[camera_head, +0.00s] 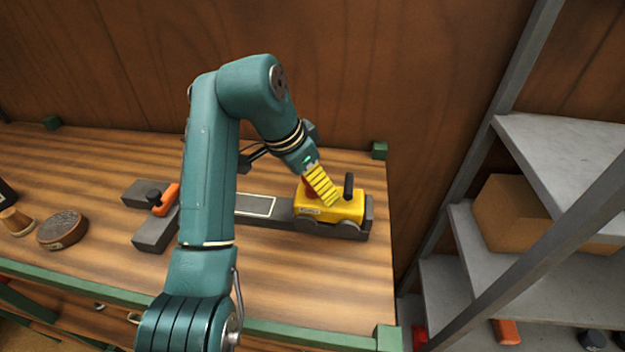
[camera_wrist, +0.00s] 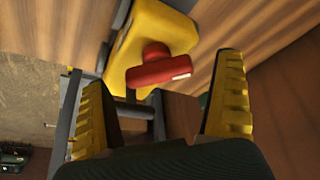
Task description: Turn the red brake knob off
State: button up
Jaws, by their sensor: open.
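The red brake knob (camera_wrist: 158,68) sits on top of the yellow mower (camera_wrist: 165,27). In the wrist view it is a red bar with a pale mark at its right end, on a round red hub. The mower (camera_head: 331,209) also shows in the head view, at the right end of a dark track, with the knob (camera_head: 308,187) partly hidden behind my gripper. My gripper (camera_wrist: 165,95) is open, its two yellow fingers wide apart with the knob showing between and beyond them. Contact with the knob is not visible.
A black upright handle (camera_head: 348,186) stands on the mower beside my gripper. An orange lever (camera_head: 166,200) is on a grey block farther left. A round brown tin (camera_head: 62,231) lies at the left. Grey shelves with a cardboard box (camera_head: 520,212) stand at the right.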

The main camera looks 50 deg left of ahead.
jog(key=shift+w+f, duration=0.1)
jog(key=shift+f, duration=0.15)
jog(key=shift+c, duration=0.4)
jog(key=c, duration=1.1)
